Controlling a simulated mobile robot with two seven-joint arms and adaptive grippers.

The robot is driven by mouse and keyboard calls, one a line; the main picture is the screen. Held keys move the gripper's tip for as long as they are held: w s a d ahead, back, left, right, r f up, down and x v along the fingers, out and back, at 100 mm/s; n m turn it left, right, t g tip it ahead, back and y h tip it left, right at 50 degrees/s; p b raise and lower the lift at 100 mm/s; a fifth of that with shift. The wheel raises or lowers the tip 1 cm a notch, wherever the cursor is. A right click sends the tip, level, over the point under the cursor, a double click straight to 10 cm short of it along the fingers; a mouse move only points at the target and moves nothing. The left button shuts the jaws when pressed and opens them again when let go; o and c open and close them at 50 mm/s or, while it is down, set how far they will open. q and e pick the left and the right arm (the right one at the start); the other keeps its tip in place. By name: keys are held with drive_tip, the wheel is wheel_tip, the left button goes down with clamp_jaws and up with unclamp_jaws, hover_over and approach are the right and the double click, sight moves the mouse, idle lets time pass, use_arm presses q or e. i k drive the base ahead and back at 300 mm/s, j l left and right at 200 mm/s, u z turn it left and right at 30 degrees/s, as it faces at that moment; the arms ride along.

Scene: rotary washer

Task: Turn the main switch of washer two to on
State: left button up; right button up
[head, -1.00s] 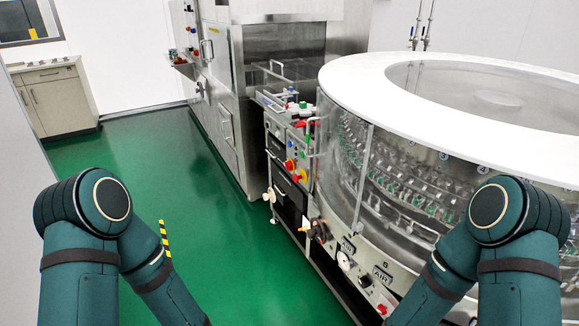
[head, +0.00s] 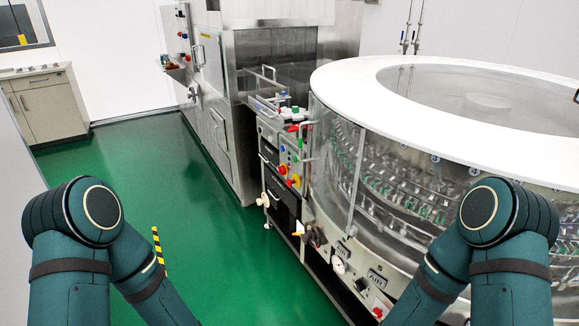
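The round washer (head: 337,195) with a white ring top and clear wall stands at the right. Racks of small items show inside it. A control panel (head: 281,150) with coloured buttons is on its left end. A red and yellow rotary switch (head: 296,181) sits low on this panel. A dark round knob (head: 315,237) and a pale one (head: 339,266) are on the lower front by AIR labels. I cannot read which washer this is or which knob is its main switch, nor its setting. Both my arms show at the bottom, but neither gripper is in view.
A steel machine (head: 218,130) with its own side panel stands behind the round washer. A cabinet (head: 48,105) is at the far left. The green floor (head: 120,190) between them is open, with a yellow and black striped piece (head: 159,250) near my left arm.

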sight(281, 169)
drive_tip(key=i+j+z, duration=0.1)
drive_tip(key=z, duration=0.75)
drive_tip(key=i+j+z, duration=0.2)
drive_tip(key=j+z, duration=0.25)
drive_tip(key=j, duration=0.15)
drive_tip(key=i+j+z, duration=0.2)
drive_tip(key=j+z, duration=0.4)
drive_tip(key=j, duration=2.5)
drive_tip(key=i+j, duration=0.15)
drive_tip(key=j, duration=0.75)
